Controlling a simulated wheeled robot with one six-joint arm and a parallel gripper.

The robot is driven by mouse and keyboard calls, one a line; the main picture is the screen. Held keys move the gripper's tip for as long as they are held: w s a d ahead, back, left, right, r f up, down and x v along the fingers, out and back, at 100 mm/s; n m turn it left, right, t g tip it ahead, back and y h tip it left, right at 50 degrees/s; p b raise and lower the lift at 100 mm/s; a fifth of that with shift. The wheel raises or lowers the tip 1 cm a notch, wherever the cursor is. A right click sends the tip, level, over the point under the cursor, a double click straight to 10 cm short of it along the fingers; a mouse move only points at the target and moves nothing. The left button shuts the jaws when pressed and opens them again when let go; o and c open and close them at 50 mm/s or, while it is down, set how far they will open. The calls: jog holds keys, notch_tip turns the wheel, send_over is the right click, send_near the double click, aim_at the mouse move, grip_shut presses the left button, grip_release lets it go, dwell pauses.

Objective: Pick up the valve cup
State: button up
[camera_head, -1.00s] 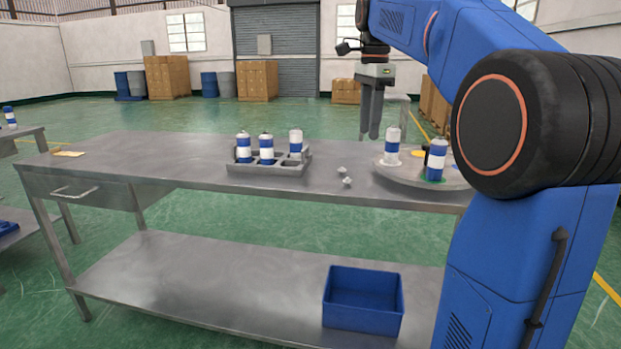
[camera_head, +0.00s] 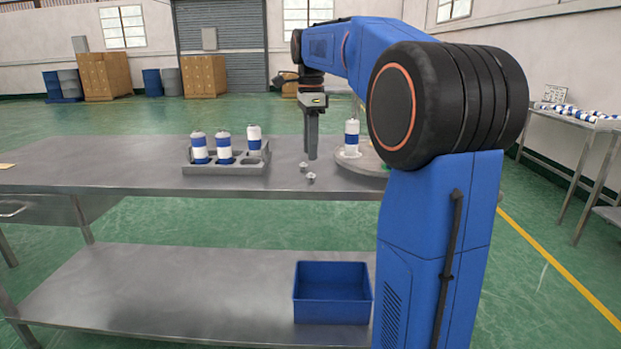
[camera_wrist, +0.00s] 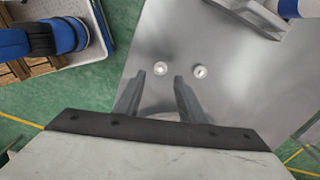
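Two small silvery valve cups lie on the metal table (camera_head: 110,177), one farther back (camera_head: 303,165) and one nearer (camera_head: 311,177). In the wrist view they show as a left cup (camera_wrist: 160,68) and a right cup (camera_wrist: 200,71). My gripper (camera_head: 311,156) points down above the table, just behind and over the cups. In the wrist view my gripper (camera_wrist: 157,77) is open and empty. The left cup appears beyond the gap between its fingertips, and the right cup lies outside the right finger. The fingers seem not to touch either cup.
A grey rack (camera_head: 225,169) with three blue-and-white cans stands left of the cups. A round turntable (camera_head: 350,163) carrying a can (camera_head: 352,138) is close on the right, partly hidden by my arm. A blue bin (camera_head: 332,292) sits on the lower shelf.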

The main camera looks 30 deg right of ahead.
aim_at(311, 176)
jog(key=shift+d+f, duration=0.15)
jog(key=shift+f, duration=1.55)
jog(key=shift+d+f, duration=0.1)
jog(key=shift+f, duration=1.6)
grip_shut()
